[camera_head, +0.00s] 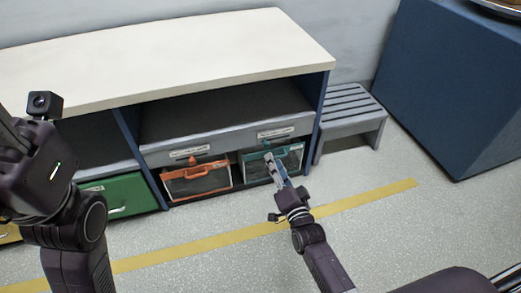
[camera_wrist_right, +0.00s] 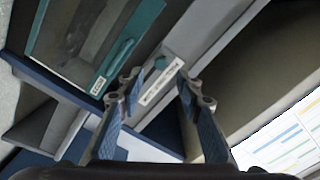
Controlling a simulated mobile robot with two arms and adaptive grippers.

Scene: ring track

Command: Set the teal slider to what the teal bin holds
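The teal bin (camera_head: 293,163) stands in the low right bay of the cabinet, with a see-through front; what it holds cannot be made out. In the right wrist view its teal frame (camera_wrist_right: 143,24) and handle fill the upper left. The teal slider (camera_head: 267,144) sits on the grey rail above the bin, by a white scale strip; it also shows in the right wrist view (camera_wrist_right: 160,63). My right gripper (camera_head: 269,157) is open and empty before the bin; its fingers (camera_wrist_right: 155,80) are apart below the slider. My left gripper's fingers are not clear at the left edge.
An orange bin (camera_head: 196,181) with an orange slider (camera_head: 193,161) stands left of the teal one. A green drawer (camera_head: 118,197) is farther left. A grey slatted bench (camera_head: 350,115) and a blue block (camera_head: 450,85) stand right. Floor with a yellow line (camera_head: 350,201) is clear.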

